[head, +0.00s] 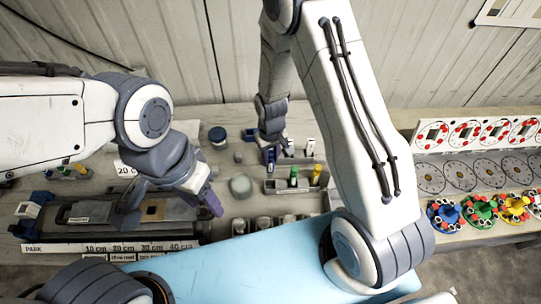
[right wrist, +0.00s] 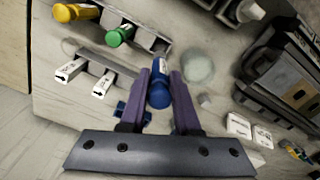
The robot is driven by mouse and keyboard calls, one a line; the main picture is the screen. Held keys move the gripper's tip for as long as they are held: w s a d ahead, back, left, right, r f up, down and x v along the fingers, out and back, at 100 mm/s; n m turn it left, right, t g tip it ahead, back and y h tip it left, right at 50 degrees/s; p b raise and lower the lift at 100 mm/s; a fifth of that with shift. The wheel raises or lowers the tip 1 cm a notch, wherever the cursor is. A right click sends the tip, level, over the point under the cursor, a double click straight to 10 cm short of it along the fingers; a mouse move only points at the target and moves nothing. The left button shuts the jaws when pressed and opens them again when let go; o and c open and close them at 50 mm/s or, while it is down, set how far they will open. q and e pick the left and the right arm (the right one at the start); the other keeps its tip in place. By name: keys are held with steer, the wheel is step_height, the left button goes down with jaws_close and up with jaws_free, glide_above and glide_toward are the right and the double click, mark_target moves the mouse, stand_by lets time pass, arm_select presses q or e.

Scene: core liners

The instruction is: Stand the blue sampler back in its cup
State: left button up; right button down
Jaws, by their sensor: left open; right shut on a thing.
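The blue sampler (right wrist: 159,92) is between the purple fingers of my right gripper (right wrist: 161,82), which is shut on it. In the head view the sampler (head: 271,157) shows below my right gripper (head: 271,143), near the left end of the grey cup rack (head: 292,187). The rack (right wrist: 138,38) holds a green sampler (right wrist: 116,36) and a yellow sampler (right wrist: 77,12); its end nearest the blue one shows no other sampler. I cannot tell whether the blue sampler's far end touches the cup. My left gripper (head: 172,205) is open over the core tray at left.
Two white-tagged pieces (right wrist: 70,70) lie beside the rack. Several small grey cups (head: 264,224) line the front. Coloured reels (head: 480,210) sit at far right.

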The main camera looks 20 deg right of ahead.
mark_target(271, 174)
steer(key=shift+s+f+b, duration=0.1)
steer(key=shift+f+b, duration=3.25)
steer(key=shift+f, duration=1.3)
steer(key=c, duration=0.5)
jaws_free()
steer(key=shift+c, duration=0.2)
steer(key=shift+r, duration=0.2)
steer(key=shift+r+p, duration=2.7)
steer(key=shift+r, duration=0.7)
